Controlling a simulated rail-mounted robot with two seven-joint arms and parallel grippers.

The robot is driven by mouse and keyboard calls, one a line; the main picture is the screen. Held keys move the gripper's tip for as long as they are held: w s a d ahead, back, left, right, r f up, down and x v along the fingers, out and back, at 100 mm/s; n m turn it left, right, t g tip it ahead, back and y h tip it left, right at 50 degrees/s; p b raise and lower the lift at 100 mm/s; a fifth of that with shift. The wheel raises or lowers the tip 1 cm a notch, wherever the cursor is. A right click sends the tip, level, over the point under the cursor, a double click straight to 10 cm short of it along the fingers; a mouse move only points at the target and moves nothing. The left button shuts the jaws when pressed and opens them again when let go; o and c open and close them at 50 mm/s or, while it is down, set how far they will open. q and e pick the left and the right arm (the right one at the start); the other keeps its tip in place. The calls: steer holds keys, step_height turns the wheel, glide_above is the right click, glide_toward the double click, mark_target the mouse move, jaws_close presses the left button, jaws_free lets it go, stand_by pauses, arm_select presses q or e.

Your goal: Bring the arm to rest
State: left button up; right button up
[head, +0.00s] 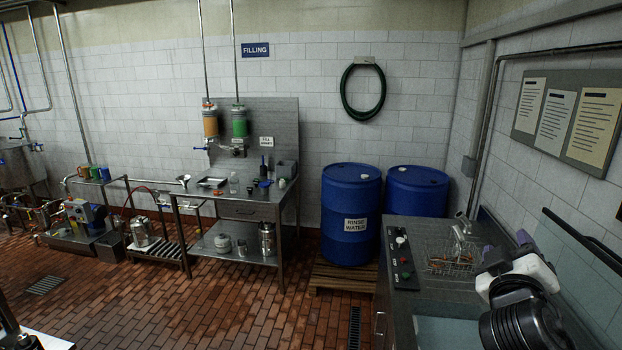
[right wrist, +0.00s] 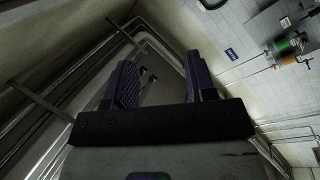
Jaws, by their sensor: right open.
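My right arm (head: 522,305) comes in at the lower right of the head view, over the counter on that side. My right gripper (head: 506,246) is at its far end, near the wire basket in the picture. In the right wrist view the gripper (right wrist: 162,82) has its two dark purple fingers apart, with nothing between them. Behind the fingers are wall and ceiling pipes. My left gripper cannot be made out in either view.
A steel counter (head: 400,303) with a button panel (head: 402,258) and wire basket (head: 455,262) lies below the right arm. Blue drums (head: 350,205) stand on a pallet (head: 340,278). A steel filling bench (head: 240,211) is further left. The brick floor (head: 230,315) before it is clear.

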steer(key=s+a+f+g+y, duration=0.2)
steer(key=s+a+f+y, duration=0.3)
steer(key=f, duration=0.6)
steer(key=s+a+f+g+y, duration=0.25)
steer(key=s+a+f, duration=0.35)
steer(key=f, duration=0.5)
steer(key=s+f+m+g+y, duration=0.2)
steer(key=s+f+g, duration=0.7)
steer(key=s+f, duration=1.8)
step_height(320, 180, up, 14)
steer(key=p, duration=1.2)
steer(key=shift+a+f+p, duration=0.15)
steer(key=shift+a+p, duration=0.05)
steer(key=shift+p, duration=0.2)
